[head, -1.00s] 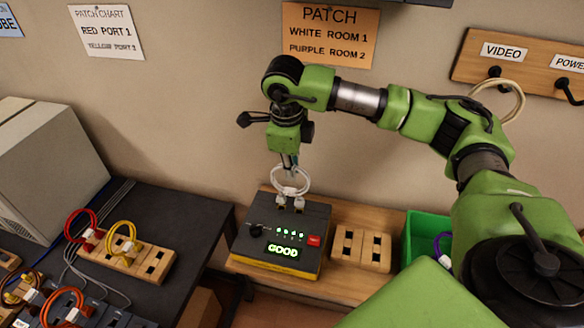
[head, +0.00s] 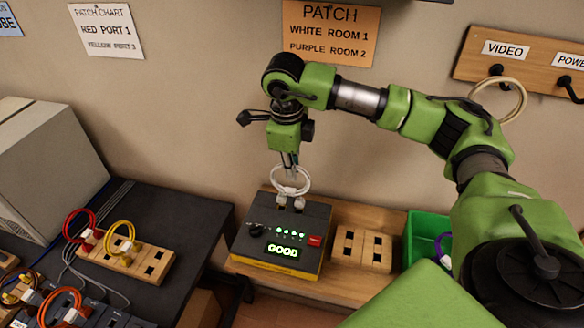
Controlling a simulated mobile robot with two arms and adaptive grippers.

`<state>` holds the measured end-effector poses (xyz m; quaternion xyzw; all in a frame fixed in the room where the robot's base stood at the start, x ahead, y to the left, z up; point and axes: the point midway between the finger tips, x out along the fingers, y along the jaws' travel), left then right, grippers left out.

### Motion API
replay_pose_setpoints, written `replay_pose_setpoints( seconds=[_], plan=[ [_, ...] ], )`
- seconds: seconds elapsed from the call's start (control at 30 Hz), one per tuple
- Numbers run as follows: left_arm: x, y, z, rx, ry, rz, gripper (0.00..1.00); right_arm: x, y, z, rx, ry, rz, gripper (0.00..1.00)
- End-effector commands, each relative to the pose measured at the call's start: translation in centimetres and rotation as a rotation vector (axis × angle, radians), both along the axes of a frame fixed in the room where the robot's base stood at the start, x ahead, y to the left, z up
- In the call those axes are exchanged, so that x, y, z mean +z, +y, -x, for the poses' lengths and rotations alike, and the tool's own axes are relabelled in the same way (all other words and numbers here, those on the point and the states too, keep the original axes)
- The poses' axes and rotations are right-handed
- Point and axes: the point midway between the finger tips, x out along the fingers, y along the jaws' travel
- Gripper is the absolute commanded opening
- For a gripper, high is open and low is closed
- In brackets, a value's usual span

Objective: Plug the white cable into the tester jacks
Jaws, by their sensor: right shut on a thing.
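The white cable (head: 306,182) is a small loop standing above the tester (head: 267,237), with its two plugs in the jacks (head: 291,200) on the tester's top back. The tester is a dark box with a yellow base; its display reads GOOD and a row of green lights is lit. My right gripper (head: 290,174) points down from above and is shut on the top of the white cable. Its fingertips are small here and partly merge with the loop. My left gripper is not in view.
A wooden socket block (head: 362,249) stands right of the tester, then a green bin (head: 418,238) with a purple cable (head: 443,243). Left, a dark table (head: 180,215) holds a wooden block (head: 156,262) with red and yellow cables. A PATCH sign (head: 330,32) hangs behind.

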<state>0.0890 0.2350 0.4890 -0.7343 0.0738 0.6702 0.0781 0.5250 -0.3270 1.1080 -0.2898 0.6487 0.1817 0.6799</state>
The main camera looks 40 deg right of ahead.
Motion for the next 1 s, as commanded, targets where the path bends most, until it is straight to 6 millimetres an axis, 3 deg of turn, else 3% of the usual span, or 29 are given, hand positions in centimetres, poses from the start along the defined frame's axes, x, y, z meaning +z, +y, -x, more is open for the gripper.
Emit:
replay_pose_setpoints(
  seconds=[1.0],
  plan=[
    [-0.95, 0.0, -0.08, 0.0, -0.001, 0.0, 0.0, -0.76, 0.02, -0.05, 0.0, -0.001, -0.001, 0.0]
  ],
)
